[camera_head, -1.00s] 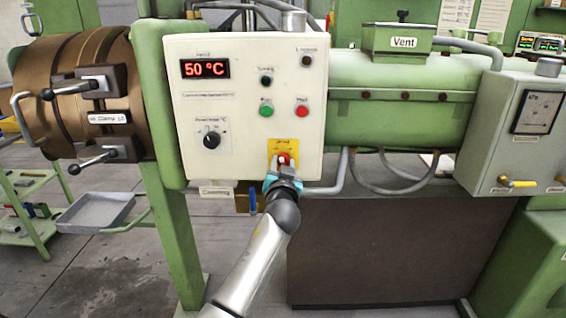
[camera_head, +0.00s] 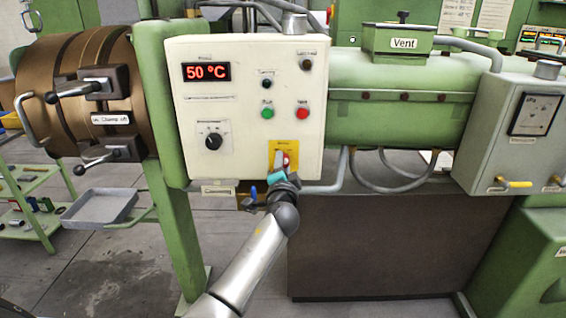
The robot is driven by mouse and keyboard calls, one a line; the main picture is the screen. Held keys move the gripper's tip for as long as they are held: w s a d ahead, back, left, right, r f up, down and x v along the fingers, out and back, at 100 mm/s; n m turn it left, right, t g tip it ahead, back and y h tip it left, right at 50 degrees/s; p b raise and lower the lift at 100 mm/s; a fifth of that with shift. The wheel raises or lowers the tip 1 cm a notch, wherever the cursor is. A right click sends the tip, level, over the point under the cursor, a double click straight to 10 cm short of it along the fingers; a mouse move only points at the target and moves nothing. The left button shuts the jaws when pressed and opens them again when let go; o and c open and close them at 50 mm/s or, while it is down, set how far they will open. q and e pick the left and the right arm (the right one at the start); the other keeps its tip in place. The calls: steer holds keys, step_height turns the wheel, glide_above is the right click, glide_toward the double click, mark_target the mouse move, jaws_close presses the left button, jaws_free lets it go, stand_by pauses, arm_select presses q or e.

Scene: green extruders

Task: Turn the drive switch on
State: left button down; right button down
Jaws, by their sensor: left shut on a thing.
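The drive switch (camera_head: 288,160) is a red rotary knob on a yellow plate (camera_head: 294,145) at the lower right of the white control panel (camera_head: 226,165). My left gripper (camera_head: 281,168), with teal fingers, is at the switch and shut on it. The wrist is tilted and hides the lower part of the plate and part of the knob. The right gripper is not in view.
A display reading 50 °C (camera_head: 206,72), a black dial (camera_head: 212,141), a green button (camera_head: 267,113) and a red button (camera_head: 302,113) share the panel. A blue-handled valve (camera_head: 253,194) hangs just below. A grey tray (camera_head: 100,207) stands at left.

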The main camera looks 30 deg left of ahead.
arm_select(q)
steer(key=shift+m, duration=0.6)
steer(key=shift+c, duration=2.2)
jaws_free()
steer(key=p+v, duration=0.1)
steer(key=v, duration=1.4)
steer(key=shift+s, duration=0.15)
